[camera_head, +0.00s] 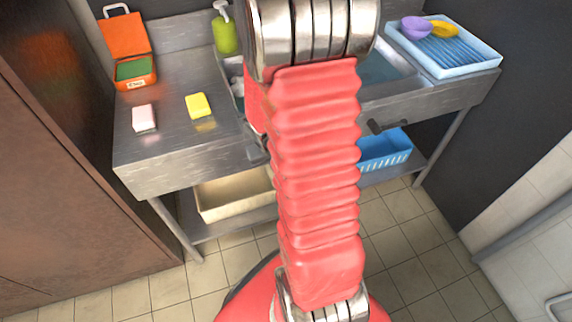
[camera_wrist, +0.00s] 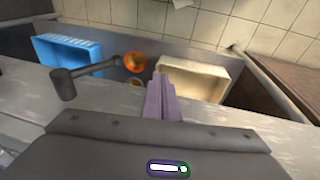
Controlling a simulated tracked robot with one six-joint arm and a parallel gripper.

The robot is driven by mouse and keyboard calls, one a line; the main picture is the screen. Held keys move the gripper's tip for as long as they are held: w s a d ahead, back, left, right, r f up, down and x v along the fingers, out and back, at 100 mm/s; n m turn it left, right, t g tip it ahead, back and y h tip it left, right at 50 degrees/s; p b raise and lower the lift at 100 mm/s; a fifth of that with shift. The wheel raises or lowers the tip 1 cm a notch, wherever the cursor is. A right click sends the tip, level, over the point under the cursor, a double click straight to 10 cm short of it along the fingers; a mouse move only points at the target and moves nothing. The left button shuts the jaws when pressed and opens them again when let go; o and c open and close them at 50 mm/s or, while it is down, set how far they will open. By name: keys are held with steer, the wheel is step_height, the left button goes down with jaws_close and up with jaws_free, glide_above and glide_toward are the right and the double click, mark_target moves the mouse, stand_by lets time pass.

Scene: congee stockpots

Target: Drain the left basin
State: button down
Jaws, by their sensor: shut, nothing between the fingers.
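The left basin (camera_head: 237,82) of the steel sink is mostly hidden behind my arm in the head view; only a strip of its left side shows. A dark lever (camera_head: 258,150) under the front edge near it is partly covered by my arm. A second dark lever (camera_head: 388,126) sits below the right basin (camera_head: 385,72). In the wrist view one dark lever with a thick end (camera_wrist: 85,78) lies left of my gripper (camera_wrist: 162,82). My gripper's purple fingers are together and empty, apart from that lever. The gripper is hidden in the head view.
A beige bin (camera_head: 235,195) and blue basket (camera_head: 385,150) stand on the lower shelf. On the counter are a pink-white block (camera_head: 144,118), yellow sponge (camera_head: 201,105), orange box (camera_head: 135,70) and green soap bottle (camera_head: 224,30). A blue rack (camera_head: 445,50) sits at right.

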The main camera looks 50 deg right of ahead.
steer(key=shift+w+a+r, duration=0.1)
steer(key=shift+a+r, duration=0.2)
steer(key=shift+a, duration=0.2)
steer(key=shift+w+a+r, duration=0.1)
steer(key=shift+a+r, duration=0.15)
steer(key=shift+a, duration=0.2)
steer(key=s+a+r+n+t+y, duration=0.1)
steer(key=s+a+r+n+t, duration=0.1)
steer(key=a+r, duration=0.9)
steer(key=s+a+r+n+t+y, duration=0.1)
steer(key=s+a+r, duration=0.4)
steer(key=a+r, duration=0.5)
step_height(320, 180, up, 6)
steer(key=shift+s+a+f+n+t, duration=0.1)
steer(key=shift+s+a+n+t, duration=0.25)
steer(key=shift+n+t, duration=0.45)
stand_by(1.0)
stand_by(0.4)
